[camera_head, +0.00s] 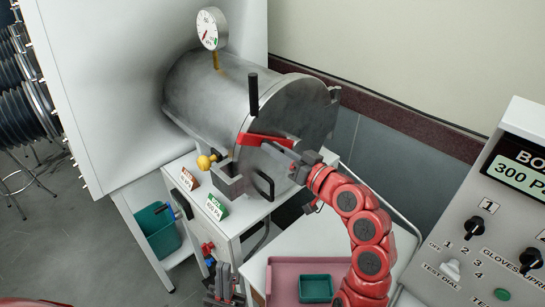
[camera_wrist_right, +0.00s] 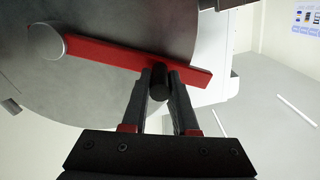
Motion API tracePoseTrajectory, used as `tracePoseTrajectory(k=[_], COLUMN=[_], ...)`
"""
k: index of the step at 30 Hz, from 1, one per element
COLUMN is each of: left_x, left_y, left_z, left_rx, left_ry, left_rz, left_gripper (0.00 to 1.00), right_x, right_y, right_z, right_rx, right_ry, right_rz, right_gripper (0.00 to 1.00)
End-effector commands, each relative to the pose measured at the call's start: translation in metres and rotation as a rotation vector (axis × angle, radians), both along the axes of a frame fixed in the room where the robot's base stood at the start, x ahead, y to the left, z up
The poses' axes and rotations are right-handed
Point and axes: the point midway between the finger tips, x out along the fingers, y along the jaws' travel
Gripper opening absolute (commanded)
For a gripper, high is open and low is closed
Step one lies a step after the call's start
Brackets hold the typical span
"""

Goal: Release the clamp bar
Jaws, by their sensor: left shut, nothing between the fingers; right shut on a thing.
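The clamp bar is a red bar (camera_head: 262,140) across the round metal door of a large cylinder. In the right wrist view the red bar (camera_wrist_right: 115,57) runs from a round metal pivot (camera_wrist_right: 45,40) at the left, down to the right. My right gripper (camera_head: 296,164) is at the door front, partly hiding the bar's right end. In its wrist view the fingers (camera_wrist_right: 162,75) are shut around a short black knob (camera_wrist_right: 160,84) on the bar. My left gripper (camera_head: 221,282) is shut and empty, low in the head view, apart from the bar.
A black upright handle (camera_head: 253,93) stands on the door's upper edge. A yellow knob (camera_head: 206,161) and red and green cards (camera_head: 216,207) are left of the door. A pink tray (camera_head: 283,280) with a green box (camera_head: 316,288) and a grey control panel (camera_head: 492,215) are nearby.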

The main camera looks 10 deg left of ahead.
Motion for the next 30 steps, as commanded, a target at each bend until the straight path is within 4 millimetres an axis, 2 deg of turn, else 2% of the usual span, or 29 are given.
tracePoseTrajectory(k=[3, 12, 21, 30], left_x=[0.000, 0.000, 0.000, 0.000], left_y=[0.000, 0.000, 0.000, 0.000], left_z=[0.002, 0.006, 0.010, 0.012], left_rx=[0.000, 0.000, 0.000, 0.000], left_ry=[0.000, 0.000, 0.000, 0.000], left_rz=[0.000, 0.000, 0.000, 0.000], left_gripper=[0.00, 0.00, 0.00, 0.00], right_x=[0.009, 0.034, 0.058, 0.072], right_y=[-0.006, -0.023, -0.039, -0.047], right_z=[0.017, 0.045, 0.060, 0.064], right_rx=[0.059, 0.210, 0.333, 0.398], right_ry=[0.079, 0.314, 0.503, 0.602], right_rz=[-0.002, -0.002, -0.001, -0.001], right_gripper=[0.00, 0.00, 0.00, 0.00])
